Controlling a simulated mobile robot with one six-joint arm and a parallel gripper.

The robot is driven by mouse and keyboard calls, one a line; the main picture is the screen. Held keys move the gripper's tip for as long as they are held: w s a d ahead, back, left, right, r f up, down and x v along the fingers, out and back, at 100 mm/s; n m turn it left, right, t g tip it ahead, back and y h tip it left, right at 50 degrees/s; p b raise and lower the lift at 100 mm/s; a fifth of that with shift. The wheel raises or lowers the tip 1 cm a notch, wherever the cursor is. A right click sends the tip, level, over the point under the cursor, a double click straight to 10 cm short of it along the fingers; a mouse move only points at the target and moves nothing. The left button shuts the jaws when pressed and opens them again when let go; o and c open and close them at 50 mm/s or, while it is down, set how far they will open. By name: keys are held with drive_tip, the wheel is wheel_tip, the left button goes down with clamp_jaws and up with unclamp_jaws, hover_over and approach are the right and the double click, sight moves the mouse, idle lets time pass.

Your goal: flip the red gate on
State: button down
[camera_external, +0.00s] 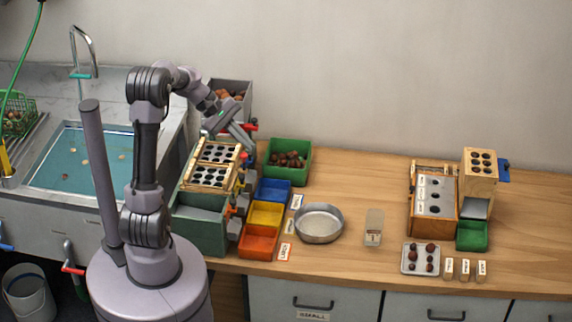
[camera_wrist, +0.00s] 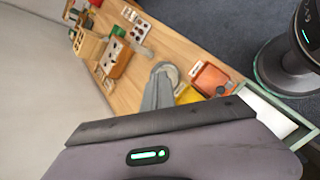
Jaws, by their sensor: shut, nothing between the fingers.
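A red handle (camera_external: 251,127) sticks out at the lower right of the grey hopper crate (camera_external: 236,88), which holds brown chestnuts. I take it for the red gate; its exact setting is too small to tell. My gripper (camera_external: 247,143) is just below the red handle, above the wooden sorting rack (camera_external: 214,152). I cannot tell whether they touch. In the wrist view my gripper (camera_wrist: 158,88) is shut and empty, its fingers together over the bench. The red handle is not visible in the wrist view.
A green bin (camera_external: 309,163) of chestnuts stands right of the gripper. Blue (camera_external: 274,183), yellow (camera_external: 265,213) and orange (camera_external: 258,242) trays line the sorter's right side. A metal pan (camera_external: 319,222) lies beyond. The bench behind the pan is clear.

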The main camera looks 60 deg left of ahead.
drive_tip(key=w+a+f+n+t, duration=0.1)
drive_tip(key=a+f+n+t, duration=0.2)
drive_tip(key=a, duration=0.4)
drive_tip(key=w+a+f+n+t, duration=0.1)
drive_tip(key=a+n+t, duration=0.1)
drive_tip(key=a+n, duration=0.45)
drive_tip(key=n+t+y, duration=0.2)
drive_tip(key=n+t, duration=0.2)
drive_tip(key=n, duration=0.1)
approach(244, 122)
drive_tip(key=s, duration=0.1)
drive_tip(key=s+r, duration=0.1)
drive_tip(key=s, duration=0.1)
drive_tip(key=s+r, duration=0.1)
drive_tip(key=s, duration=0.1)
drive_tip(key=shift+d+r, duration=0.15)
drive_tip(key=shift+d, duration=0.25)
drive_tip(key=shift+w, duration=0.15)
drive_tip(key=b+x, duration=0.5)
drive_tip(key=x, duration=0.8)
drive_tip(key=shift+w+d, duration=0.2)
drive_tip(key=shift+w, duration=0.15)
